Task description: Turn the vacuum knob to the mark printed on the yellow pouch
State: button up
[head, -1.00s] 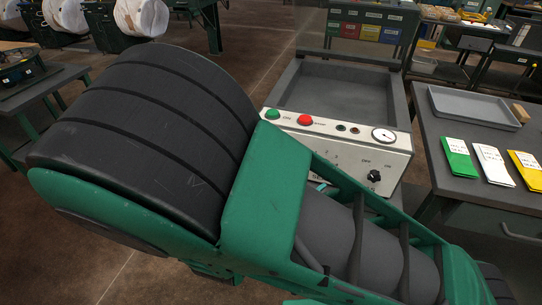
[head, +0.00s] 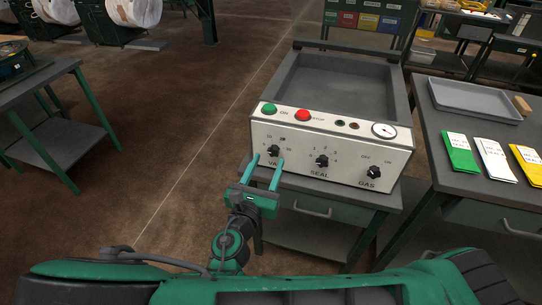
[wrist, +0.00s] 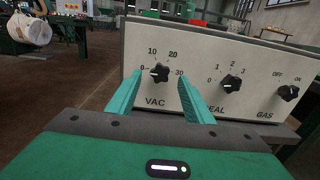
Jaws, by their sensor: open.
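The vacuum knob (head: 274,151) is a black knob marked VAC at the left of the white control panel. It also shows in the wrist view (wrist: 160,72), with a scale of 0, 10, 20 and 30 around it; its light mark seems to point left, near 0. My gripper (head: 266,169) is open, with teal fingers. In the wrist view its fingertips (wrist: 159,80) stand to either side of the knob, apart from it; how deep they reach is unclear. The yellow pouch (head: 526,165) lies on the right table; its print is too small to read.
The panel (head: 345,135) also bears the SEAL knob (head: 321,161), the GAS knob (head: 373,172), a green button (head: 269,109), a red button (head: 303,115) and a gauge (head: 384,130). Green (head: 459,153) and white (head: 494,160) pouches lie beside the yellow one.

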aim_at(273, 153)
jog(key=shift+x, duration=1.9)
jog(key=shift+c, duration=0.2)
jog(key=c, duration=1)
jog(key=shift+m, duration=0.3)
jog(key=m, duration=0.5)
jog(key=shift+m, duration=0.3)
jog(key=m, duration=0.5)
jog(key=shift+s+f, duration=0.1)
jog(key=shift+f, duration=0.05)
jog(key=shift+m, duration=0.4)
